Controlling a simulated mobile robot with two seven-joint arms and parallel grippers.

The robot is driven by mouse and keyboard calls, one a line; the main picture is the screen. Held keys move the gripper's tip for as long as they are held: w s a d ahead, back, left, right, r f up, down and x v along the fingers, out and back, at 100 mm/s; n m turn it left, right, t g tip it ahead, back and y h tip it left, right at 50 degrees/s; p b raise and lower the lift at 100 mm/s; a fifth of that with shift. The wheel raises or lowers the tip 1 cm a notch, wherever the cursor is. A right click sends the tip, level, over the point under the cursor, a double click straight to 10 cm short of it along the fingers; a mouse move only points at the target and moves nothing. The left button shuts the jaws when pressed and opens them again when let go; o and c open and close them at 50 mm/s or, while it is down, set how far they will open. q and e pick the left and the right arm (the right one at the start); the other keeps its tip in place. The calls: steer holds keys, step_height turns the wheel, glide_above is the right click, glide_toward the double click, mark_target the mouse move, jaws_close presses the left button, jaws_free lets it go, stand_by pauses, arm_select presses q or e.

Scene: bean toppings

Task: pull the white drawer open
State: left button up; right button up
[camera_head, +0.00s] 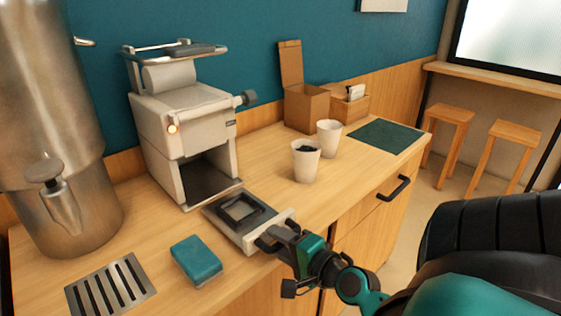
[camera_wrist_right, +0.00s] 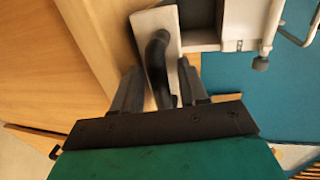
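The white drawer (camera_head: 251,238) is at the foot of the white machine (camera_head: 183,118), in the middle of the head view. Its top shows a dark square recess, and its pale front faces my right arm. In the right wrist view the drawer's white front (camera_wrist_right: 141,27) carries a curved black handle (camera_wrist_right: 157,55). My right gripper (camera_head: 272,239) is at this handle. In the wrist view the right gripper's (camera_wrist_right: 158,88) two fingers stand apart, one on each side of the handle, with gaps showing. My left gripper is not in view.
A teal sponge (camera_head: 196,260) and a slotted metal grate (camera_head: 110,287) lie left of the drawer. Two white cups (camera_head: 306,163) stand to its right, with a cardboard box (camera_head: 306,107) behind. A large metal urn (camera_head: 50,120) stands at far left. A black cabinet handle (camera_head: 394,188) sticks out at right.

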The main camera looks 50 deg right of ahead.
steer(key=shift+s, duration=0.5)
steer(key=b+v, duration=0.6)
steer(key=v, duration=0.6)
steer(key=shift+r, duration=0.2)
steer(key=shift+w, duration=0.1)
steer(key=shift+a, duration=0.1)
steer(key=w+a+f+n+g+y+p, duration=0.1)
steer(key=w+a+f+n, duration=0.3)
steer(key=a+f+n, duration=0.5)
steer(key=w+a+f+n+g+y+p, duration=0.2)
steer(key=w+a+f+n+g+p, duration=0.1)
steer(key=a+f+n, duration=0.7)
steer(key=w+n, duration=0.1)
steer(key=n, duration=0.1)
steer(key=shift+n+g+y, duration=0.3)
steer(key=shift+n+g, duration=0.1)
